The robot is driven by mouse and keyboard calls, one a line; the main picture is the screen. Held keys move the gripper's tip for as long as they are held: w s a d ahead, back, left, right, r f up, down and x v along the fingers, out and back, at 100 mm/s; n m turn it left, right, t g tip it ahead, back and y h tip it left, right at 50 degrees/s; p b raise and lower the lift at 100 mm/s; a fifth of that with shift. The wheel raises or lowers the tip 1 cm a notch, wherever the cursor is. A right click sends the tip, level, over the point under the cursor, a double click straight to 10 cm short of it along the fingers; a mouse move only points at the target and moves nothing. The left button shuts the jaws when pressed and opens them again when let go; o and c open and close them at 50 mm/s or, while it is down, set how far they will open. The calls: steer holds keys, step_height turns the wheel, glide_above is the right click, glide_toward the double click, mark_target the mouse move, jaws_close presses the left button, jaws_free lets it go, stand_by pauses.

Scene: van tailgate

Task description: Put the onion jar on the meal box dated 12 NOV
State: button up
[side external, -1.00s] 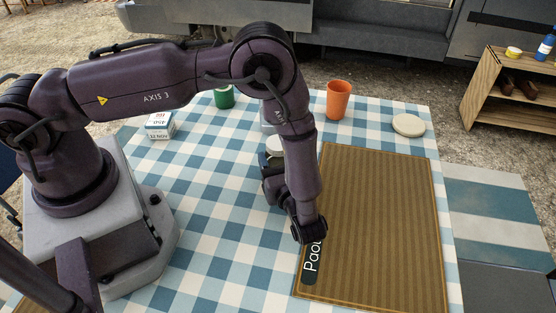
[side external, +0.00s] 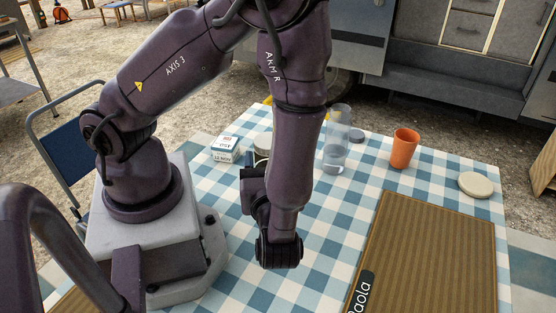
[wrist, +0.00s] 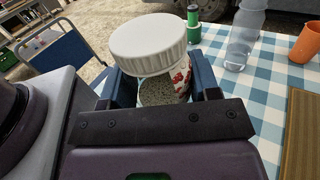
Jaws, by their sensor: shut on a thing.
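My gripper (wrist: 162,85) is shut on a jar (wrist: 150,48) with a wide white ribbed lid. The jar has a white label with red print, too small to read, so I cannot tell from it that this is the onion jar. One blue finger shows on each side of it. In the side external view my wrist mostly hides the gripper and jar. The meal box (side external: 225,150) marked 12 NOV is small and white, on the checked cloth left of my wrist. Its top looks bare.
A clear bottle (side external: 337,142), an orange cup (side external: 404,148) and a pale round disc (side external: 475,185) stand towards the back right. A green container (wrist: 194,30) is beyond the held jar. A brown mat (side external: 430,255) lies at right.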

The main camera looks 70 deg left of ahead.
steer(key=a+r+n+g, duration=0.1)
steer(key=a+n+g, duration=0.4)
steer(key=a, duration=1)
steer(key=m+t, duration=0.1)
steer(key=m, duration=0.1)
glide_above(225, 142)
steer(key=shift+f, duration=4.35)
steer(key=shift+f, duration=0.15)
steer(key=o, duration=1)
